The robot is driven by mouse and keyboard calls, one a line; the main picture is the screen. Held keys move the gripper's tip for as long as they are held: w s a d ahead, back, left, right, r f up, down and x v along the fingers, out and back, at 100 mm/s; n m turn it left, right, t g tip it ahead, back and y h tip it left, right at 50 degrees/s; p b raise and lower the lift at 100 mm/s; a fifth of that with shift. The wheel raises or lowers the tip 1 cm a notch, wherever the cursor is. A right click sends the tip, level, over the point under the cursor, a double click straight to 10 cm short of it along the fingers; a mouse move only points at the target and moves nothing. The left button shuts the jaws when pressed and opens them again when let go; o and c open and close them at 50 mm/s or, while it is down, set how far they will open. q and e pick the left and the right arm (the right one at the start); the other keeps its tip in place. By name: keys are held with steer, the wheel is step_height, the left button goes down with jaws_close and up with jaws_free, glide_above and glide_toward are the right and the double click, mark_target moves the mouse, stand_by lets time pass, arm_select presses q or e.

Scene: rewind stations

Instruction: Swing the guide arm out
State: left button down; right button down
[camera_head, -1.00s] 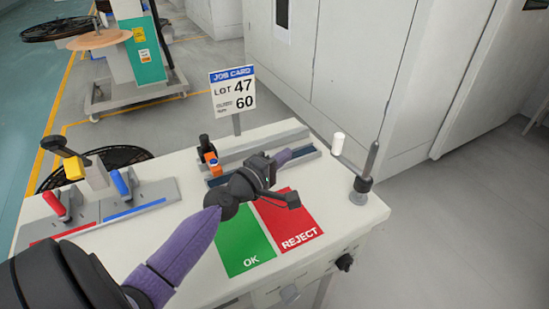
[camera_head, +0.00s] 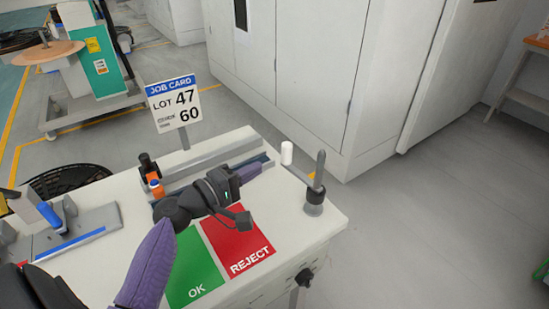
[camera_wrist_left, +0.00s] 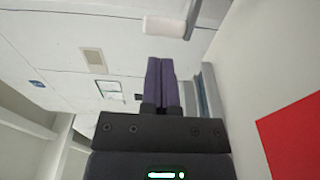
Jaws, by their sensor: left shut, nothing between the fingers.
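The guide arm (camera_head: 302,178) is a thin grey bar at the right end of the bench, running from a dark upright post (camera_head: 319,170) to a white roller (camera_head: 287,153). The roller also shows at the top of the left wrist view (camera_wrist_left: 165,27), beyond my fingertips. My left gripper (camera_head: 252,171) reaches over the bench from the left. Its purple fingers (camera_wrist_left: 160,80) are shut together with nothing between them, pointing towards the roller and apart from it. My right gripper is in neither view.
Green OK (camera_head: 194,275) and red REJECT (camera_head: 240,240) pads lie in front. A job card (camera_head: 174,104) stands behind.

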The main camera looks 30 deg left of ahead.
mark_target(283, 154)
arm_select(q)
steer(key=x, duration=0.4)
steer(key=shift+w+d, duration=0.1)
steer(key=shift+w, duration=0.25)
steer(key=shift+w+d, duration=0.15)
steer(key=shift+w, duration=0.35)
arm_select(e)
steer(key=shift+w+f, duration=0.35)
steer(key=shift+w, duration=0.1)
arm_select(q)
steer(key=shift+w+r+m+h+b, duration=0.15)
steer(key=shift+w+m+h+b, duration=0.4)
steer(key=shift+b, duration=0.7)
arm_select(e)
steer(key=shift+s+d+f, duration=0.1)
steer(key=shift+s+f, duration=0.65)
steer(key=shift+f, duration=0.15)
arm_select(q)
steer(key=shift+w, duration=0.25)
steer(key=shift+d, duration=0.1)
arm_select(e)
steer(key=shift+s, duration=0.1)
